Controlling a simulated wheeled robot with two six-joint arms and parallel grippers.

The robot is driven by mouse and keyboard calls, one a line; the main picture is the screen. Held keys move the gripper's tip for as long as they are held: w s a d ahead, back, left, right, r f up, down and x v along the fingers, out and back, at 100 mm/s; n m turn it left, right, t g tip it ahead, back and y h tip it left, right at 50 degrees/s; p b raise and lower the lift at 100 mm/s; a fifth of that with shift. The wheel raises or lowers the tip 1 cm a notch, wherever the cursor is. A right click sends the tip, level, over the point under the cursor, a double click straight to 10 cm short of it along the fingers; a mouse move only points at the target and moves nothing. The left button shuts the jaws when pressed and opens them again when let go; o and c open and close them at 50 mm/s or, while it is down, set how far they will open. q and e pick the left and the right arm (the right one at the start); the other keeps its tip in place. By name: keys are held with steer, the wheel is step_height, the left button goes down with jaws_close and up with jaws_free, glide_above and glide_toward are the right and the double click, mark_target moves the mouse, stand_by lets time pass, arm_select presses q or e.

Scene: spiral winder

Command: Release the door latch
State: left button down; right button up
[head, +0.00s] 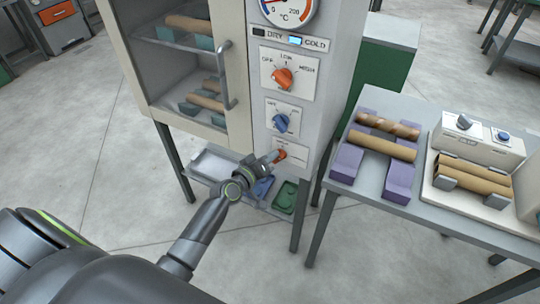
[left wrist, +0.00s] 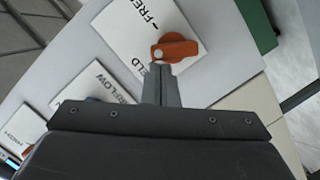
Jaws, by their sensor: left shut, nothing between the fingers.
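The door latch is a small orange knob (head: 281,154) on a white plate, lowest on the cabinet's grey front panel. In the left wrist view the orange knob (left wrist: 178,48) sits on a plate lettered FREE and HELD, its pale-dotted end towards the HELD side. My left gripper (head: 271,157) is shut and empty, its fingertips right at the knob; I cannot tell whether they touch it. The closed fingers (left wrist: 161,72) cover part of the plate in the wrist view. The glass-fronted cabinet door (head: 184,60) with its grey handle (head: 227,77) looks closed. My right gripper is not in view.
Above the latch are a blue knob (head: 281,123), an orange selector (head: 283,78) and a temperature dial (head: 288,8). A table (head: 345,197) at right holds purple stands (head: 347,162) with brown tubes. A low shelf with trays (head: 286,197) lies below the cabinet.

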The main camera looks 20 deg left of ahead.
arm_select(q)
steer(key=shift+d+r+m+g+y+p, duration=0.1)
steer(key=shift+d+m+y+p, duration=0.15)
steer(key=shift+m+p, duration=0.4)
steer(key=shift+d+m+g+y+p, duration=0.1)
steer(key=shift+d+m+y+p, duration=0.2)
steer(key=shift+m, duration=0.5)
steer(key=shift+d+r+m+g+y+p, duration=0.1)
steer(key=shift+d+m+y+p, duration=0.15)
steer(key=shift+m+p, duration=0.4)
steer(key=shift+d+f+m, duration=0.1)
steer(key=shift+d+m, duration=0.05)
steer(key=shift+m, duration=0.55)
steer(key=shift+d+f, duration=0.1)
steer(key=shift+d, duration=0.15)
stand_by(0.5)
steer(key=shift+a+r+p, duration=0.1)
steer(key=shift+r+p, duration=0.45)
steer(key=shift+p, duration=0.15)
steer(key=r+p, duration=0.1)
steer(key=a+r+p, duration=0.1)
steer(key=r+p, duration=0.1)
steer(key=shift+r, duration=0.3)
steer(key=d+b+v, duration=0.1)
steer(key=b+v, duration=0.1)
steer(key=v, duration=0.7)
steer(key=shift+s+a+f, duration=0.3)
steer(key=shift+s+a, duration=0.15)
steer(key=shift+s, duration=0.1)
